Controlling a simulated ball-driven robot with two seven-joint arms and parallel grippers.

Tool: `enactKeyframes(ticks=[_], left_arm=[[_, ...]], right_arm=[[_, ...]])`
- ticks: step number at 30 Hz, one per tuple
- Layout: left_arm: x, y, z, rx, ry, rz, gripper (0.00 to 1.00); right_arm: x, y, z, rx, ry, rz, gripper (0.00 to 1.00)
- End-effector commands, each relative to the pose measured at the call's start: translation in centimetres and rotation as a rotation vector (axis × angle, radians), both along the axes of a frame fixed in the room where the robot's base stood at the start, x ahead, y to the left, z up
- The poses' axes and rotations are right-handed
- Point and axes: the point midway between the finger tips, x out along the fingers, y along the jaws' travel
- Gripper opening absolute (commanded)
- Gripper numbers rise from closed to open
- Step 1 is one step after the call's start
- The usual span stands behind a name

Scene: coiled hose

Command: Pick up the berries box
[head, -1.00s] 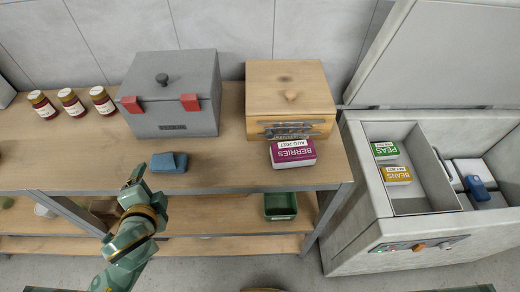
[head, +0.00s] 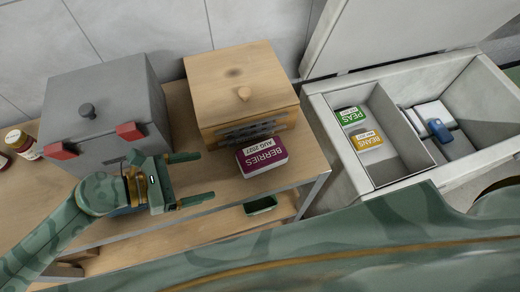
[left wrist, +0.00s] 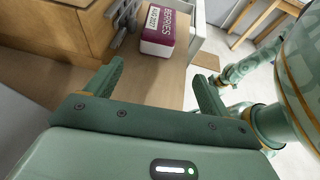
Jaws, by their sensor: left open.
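In the left wrist view the berries box (left wrist: 165,42) shows ahead, beyond the open fingers (left wrist: 158,70). My green right arm crosses the lower right of the head view. A thin green arm shows in the left wrist view, but its jaws are unclear.
The wooden box (head: 240,85) with a knob and a grey box (head: 100,105) with red latches stand behind. An open chest (head: 395,115) at right holds a green peas box (head: 350,116) and a yellow beans box (head: 369,140). A green bin (head: 261,204) sits on the lower shelf.

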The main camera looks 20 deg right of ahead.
Motion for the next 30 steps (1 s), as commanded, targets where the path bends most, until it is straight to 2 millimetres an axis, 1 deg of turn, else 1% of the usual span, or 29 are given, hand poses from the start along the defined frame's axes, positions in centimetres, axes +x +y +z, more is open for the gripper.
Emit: enactKeyframes(ticks=[1,3,6,9,14,17,21,24,30], left_arm=[[0.2,-1.4,-0.3,-0.006,0.000,0.001,0.82],[0.5,-3.0,-0.9,-0.007,0.001,0.002,0.82],[0.8,-5.1,-1.8,-0.006,0.000,0.003,0.82],[0.9,-6.5,-2.5,-0.005,0.002,0.003,0.82],[1.1,-7.6,-3.0,-0.005,0.003,0.005,0.82],[1.5,-8.8,-3.5,-0.007,0.003,0.005,0.82],[2.0,-11.0,-4.4,-0.008,0.002,0.005,0.82],[2.2,-11.8,-4.8,-0.006,0.003,0.005,0.82],[2.2,-12.0,-4.9,-0.005,0.001,0.005,0.82]], right_arm=[[-0.4,0.2,0.3,0.003,0.005,0.000,0.36],[-0.7,0.4,0.4,0.005,0.009,-0.001,0.36],[-0.7,0.4,0.5,0.005,0.009,-0.001,0.36],[-0.5,0.4,0.5,0.005,0.007,-0.001,0.36],[-0.3,0.2,0.4,0.002,0.004,0.000,0.36],[-0.2,0.0,0.4,0.000,0.003,0.000,0.36],[-0.2,-0.1,0.2,-0.001,0.004,-0.001,0.36],[-0.2,-0.2,0.2,-0.003,0.002,-0.001,0.36],[-0.1,-0.4,0.2,-0.006,0.001,0.000,0.36]])
